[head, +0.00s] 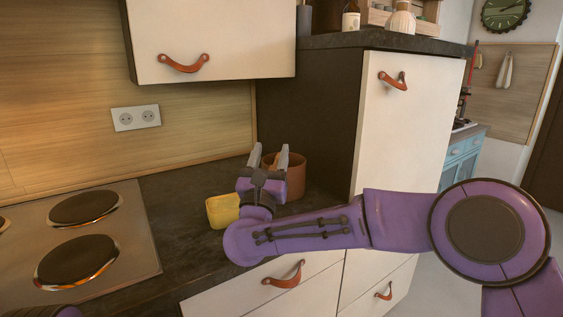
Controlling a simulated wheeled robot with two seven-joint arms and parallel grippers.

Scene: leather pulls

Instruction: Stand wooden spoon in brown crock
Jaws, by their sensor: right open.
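The brown crock (297,176) stands on the dark counter in the corner by the tall cabinet. My right gripper (268,157) is in front of it and hides its left part. The gripper's two fingers point up and away, spread apart, with nothing visible between them. I cannot tell whether the fingers touch the crock or are only in front of it. I do not make out a wooden spoon in this view. My left gripper is not in view; only a bit of purple shows at the bottom left edge.
A yellow container (222,211) stands left of my right gripper. A cooktop (125,225) with round plates fills the counter's left. The tall cabinet (410,130) bounds the right side, and a wall cabinet (215,35) hangs above. Some dark counter lies clear between cooktop and yellow container.

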